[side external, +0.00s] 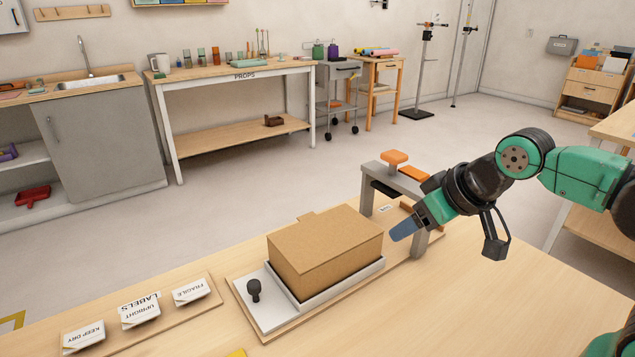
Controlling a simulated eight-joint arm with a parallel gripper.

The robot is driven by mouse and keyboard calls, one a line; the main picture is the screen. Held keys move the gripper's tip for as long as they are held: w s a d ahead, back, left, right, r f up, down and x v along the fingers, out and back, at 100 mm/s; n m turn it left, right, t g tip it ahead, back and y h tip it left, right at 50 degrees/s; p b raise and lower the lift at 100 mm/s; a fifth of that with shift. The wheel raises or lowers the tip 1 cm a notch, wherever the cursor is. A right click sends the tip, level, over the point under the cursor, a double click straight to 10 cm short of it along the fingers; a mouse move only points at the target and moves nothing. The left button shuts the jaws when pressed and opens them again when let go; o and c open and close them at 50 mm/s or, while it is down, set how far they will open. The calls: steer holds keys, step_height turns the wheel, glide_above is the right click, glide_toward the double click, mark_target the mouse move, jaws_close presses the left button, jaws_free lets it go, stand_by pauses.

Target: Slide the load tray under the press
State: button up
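The load tray (270,313) is a pale grey plate with a raised rim, lying on a wooden base board on the table. A brown cardboard box (325,250) sits on it. A black knob (254,290) stands up at the tray's near left end. The press (374,172) is a grey frame with an orange handle (394,157) on top, at the far right end of the board. The tray and box are in front of the press frame, to its left. My gripper (404,230) is beside the press, right of the box. Its blue fingertip points left; the finger gap is not clear.
A wooden board with white label blocks reading KEEP DRY, UPRIGHT and FRAGILE (190,291) lies left of the tray. A bit of yellow (237,353) shows at the bottom edge. The table right of the tray (440,310) is clear.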

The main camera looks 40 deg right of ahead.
steer(key=w+a+r+n+g+y, duration=0.2)
steer(key=w+a+r+n, duration=0.2)
steer(key=w+a+r, duration=0.25)
steer(key=n+g+y, duration=0.1)
steer(key=n+g, duration=0.1)
steer(key=n, duration=0.3)
glide_above(254, 283)
steer(key=s+d, duration=0.2)
steer(key=f, duration=1.2)
steer(key=shift+w+a+f, duration=0.15)
steer(key=shift+a+f, duration=0.05)
steer(key=shift+f, duration=0.15)
steer(key=shift+x, duration=2.6)
jaws_close()
